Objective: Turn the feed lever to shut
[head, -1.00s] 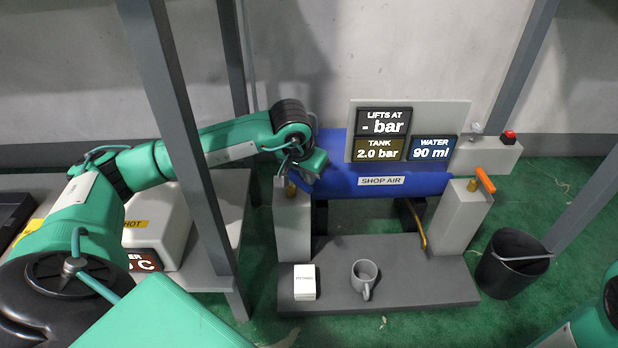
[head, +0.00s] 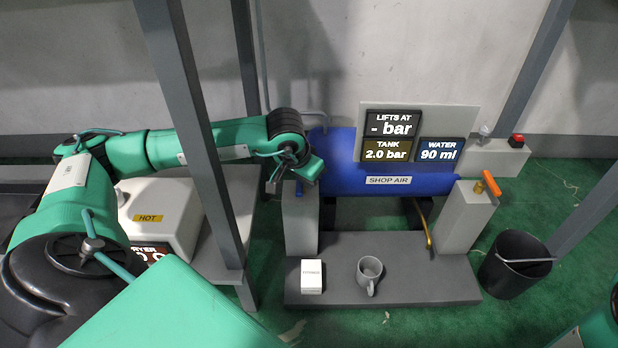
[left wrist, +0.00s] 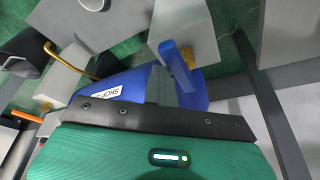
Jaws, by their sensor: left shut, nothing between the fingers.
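A blue lever (left wrist: 178,68) stands on a brass fitting (left wrist: 204,52) at a grey post (left wrist: 185,25) in the left wrist view. A second lever, orange (head: 491,182), sits on the right grey post (head: 464,217). No label shows which is the feed lever. My left gripper (head: 273,186) is at the top of the left grey post (head: 301,220). Its fingers (left wrist: 158,84) are shut and empty, close beside the blue lever; I cannot tell whether they touch. The blue lever is hard to make out in the head view. My right gripper is out of frame.
The blue tank (head: 341,178) lies behind the posts under a panel reading tank 2.0 bar, water 90 ml. A mug (head: 369,271) and white box (head: 312,276) stand on the grey base (head: 425,276). A black bin (head: 514,264) is at right. A grey upright (head: 197,130) crosses before my left arm.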

